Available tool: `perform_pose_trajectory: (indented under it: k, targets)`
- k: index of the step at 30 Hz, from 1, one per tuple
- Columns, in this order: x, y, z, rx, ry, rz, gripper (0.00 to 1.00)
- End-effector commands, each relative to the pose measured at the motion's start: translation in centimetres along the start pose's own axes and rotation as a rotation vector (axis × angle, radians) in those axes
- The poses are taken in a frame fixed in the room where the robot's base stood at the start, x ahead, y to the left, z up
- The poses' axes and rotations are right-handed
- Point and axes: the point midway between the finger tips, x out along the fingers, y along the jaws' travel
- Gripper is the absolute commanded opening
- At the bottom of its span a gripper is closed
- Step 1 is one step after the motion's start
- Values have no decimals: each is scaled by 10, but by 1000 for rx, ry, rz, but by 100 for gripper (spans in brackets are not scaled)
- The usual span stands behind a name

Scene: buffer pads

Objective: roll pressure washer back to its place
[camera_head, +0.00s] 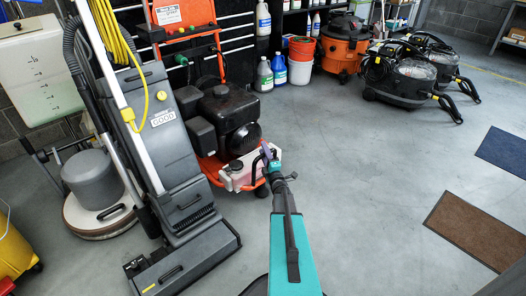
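The pressure washer (222,112) is an orange-framed machine with a black engine and a pale tank low at its front. It stands upright on the floor left of centre, close to the back wall and shelving. A printed sign hangs high on its orange frame. My gripper (268,156) is at the end of my teal arm, in front of the washer's lower right side near the pale tank. It overlaps the washer in the picture; I cannot tell whether it touches. The fingers are too small and dark to tell open from shut.
A grey upright floor machine (170,150) stands close on the left, with a round floor polisher (95,185) beyond it. An orange vacuum (345,48) and black vacuums (405,78) stand at the back right. Brown (483,230) and blue (505,150) mats lie right. The middle floor is clear.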

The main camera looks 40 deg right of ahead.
Motion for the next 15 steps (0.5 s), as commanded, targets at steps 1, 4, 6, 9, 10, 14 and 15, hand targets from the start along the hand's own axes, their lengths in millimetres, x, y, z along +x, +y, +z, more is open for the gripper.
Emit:
perform_pose_trajectory:
  k: [1, 4, 6, 9, 10, 14, 15]
  targets:
    - [6, -1, 0, 0, 1, 2, 36]
    - [12, 0, 0, 0, 1, 2, 36]
    - [14, 0, 0, 0, 0, 1, 36]
    - [15, 0, 0, 0, 0, 0, 36]
    - [15, 0, 0, 0, 0, 0, 36]
    - [15, 1, 0, 0, 0, 0, 36]
    - [15, 1, 0, 0, 0, 0, 36]
